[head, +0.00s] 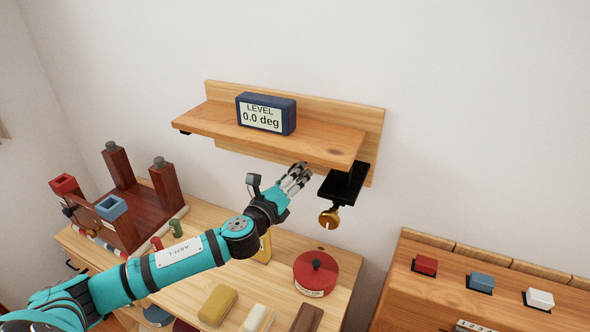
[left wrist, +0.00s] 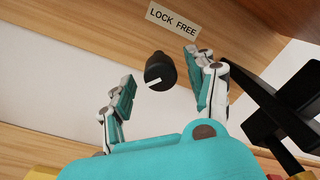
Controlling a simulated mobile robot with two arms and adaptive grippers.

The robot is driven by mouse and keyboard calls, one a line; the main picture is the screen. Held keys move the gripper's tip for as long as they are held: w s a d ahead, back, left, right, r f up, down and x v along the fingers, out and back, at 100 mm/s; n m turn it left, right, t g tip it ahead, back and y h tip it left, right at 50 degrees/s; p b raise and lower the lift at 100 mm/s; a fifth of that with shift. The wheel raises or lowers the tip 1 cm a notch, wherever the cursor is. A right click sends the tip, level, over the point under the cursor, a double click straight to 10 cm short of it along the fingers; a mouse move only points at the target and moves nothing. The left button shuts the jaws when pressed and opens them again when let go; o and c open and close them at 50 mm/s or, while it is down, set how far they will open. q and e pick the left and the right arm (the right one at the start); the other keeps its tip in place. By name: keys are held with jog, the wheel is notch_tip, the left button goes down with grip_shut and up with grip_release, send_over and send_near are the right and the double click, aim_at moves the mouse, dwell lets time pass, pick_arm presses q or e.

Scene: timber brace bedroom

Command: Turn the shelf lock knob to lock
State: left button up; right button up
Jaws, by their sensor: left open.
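The shelf lock knob (left wrist: 160,72) is black with a white mark on its face, under a label (left wrist: 173,20) reading "LOCK FREE" in the left wrist view. The white mark is low on the knob's face; I cannot tell which word it points to. My left gripper (head: 299,171) is just under the wooden shelf (head: 205,119), which hides the knob in the head view. In the left wrist view its open fingers stand on either side of the knob, apparently not touching it. My right gripper is not in view.
A blue level display (head: 266,113) on the shelf reads 0.0 deg. A black bracket (head: 344,184) with a brass knob (head: 329,218) hangs close to the right of my left gripper. Below, the wooden bench holds a red round box (head: 315,275) and several blocks.

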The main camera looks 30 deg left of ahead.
pick_arm(q)
jog(key=shift+w, duration=0.8)
jog(key=shift+c, duration=0.3)
jog(key=c, duration=1.1)
